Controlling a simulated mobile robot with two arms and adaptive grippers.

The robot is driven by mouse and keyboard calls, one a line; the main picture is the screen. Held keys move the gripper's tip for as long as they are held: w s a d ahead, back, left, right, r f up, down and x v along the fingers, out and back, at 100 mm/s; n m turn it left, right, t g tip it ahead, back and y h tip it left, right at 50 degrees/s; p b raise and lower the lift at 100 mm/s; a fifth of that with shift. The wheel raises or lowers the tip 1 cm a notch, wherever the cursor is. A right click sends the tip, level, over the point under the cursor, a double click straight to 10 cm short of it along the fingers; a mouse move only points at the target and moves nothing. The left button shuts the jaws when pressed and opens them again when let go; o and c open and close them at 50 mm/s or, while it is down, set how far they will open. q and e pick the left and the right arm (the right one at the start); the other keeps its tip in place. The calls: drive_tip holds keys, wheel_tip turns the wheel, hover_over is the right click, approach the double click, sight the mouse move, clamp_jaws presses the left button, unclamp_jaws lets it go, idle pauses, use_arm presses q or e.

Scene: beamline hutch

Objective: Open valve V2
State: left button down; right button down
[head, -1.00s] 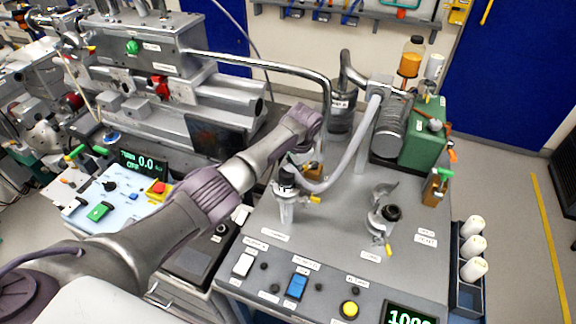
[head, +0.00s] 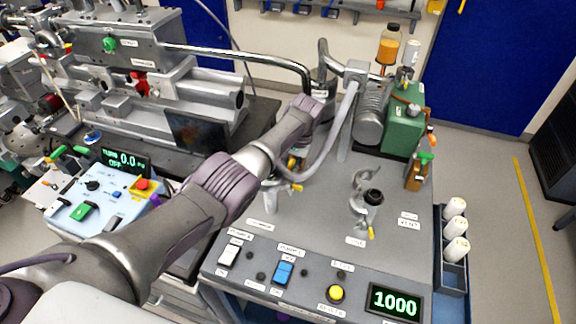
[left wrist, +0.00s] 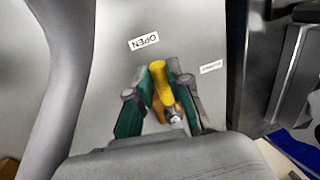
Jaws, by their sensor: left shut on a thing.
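In the left wrist view my left gripper (left wrist: 158,90) is shut on a yellow valve handle (left wrist: 158,70), one green-padded finger on each side of it. A label reading OPEN (left wrist: 144,41), upside down, lies on the grey panel just beyond the handle. A second label (left wrist: 211,67) is too small to read. In the head view my left arm reaches over the pump bench, and its wrist hides most of the gripper and of the held valve. A yellow handle (head: 297,188) shows on a valve partly behind my arm. My right gripper is not in view.
Another yellow-handled valve (head: 371,233) stands to the right on the grey bench (head: 325,215). A grey hose (head: 328,150) curves close beside my wrist. The pump (head: 370,118), green box (head: 403,125) and amber bottle (head: 389,47) stand behind. A display (head: 394,302) reads 1000.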

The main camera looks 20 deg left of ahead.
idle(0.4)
use_arm(q)
drive_tip(key=c, duration=1.1)
unclamp_jaws()
drive_tip(key=shift+d, duration=0.1)
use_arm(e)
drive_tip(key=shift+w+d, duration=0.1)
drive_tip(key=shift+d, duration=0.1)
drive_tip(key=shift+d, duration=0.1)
use_arm(q)
drive_tip(key=r, duration=0.4)
drive_tip(key=d+r, duration=0.1)
drive_tip(key=r, duration=0.3)
drive_tip(key=d+r, duration=0.1)
drive_tip(key=r, duration=0.2)
drive_tip(key=shift+d+r, duration=0.15)
drive_tip(key=shift+r, duration=0.25)
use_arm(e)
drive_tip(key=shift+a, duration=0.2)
use_arm(q)
drive_tip(key=shift+r, duration=0.1)
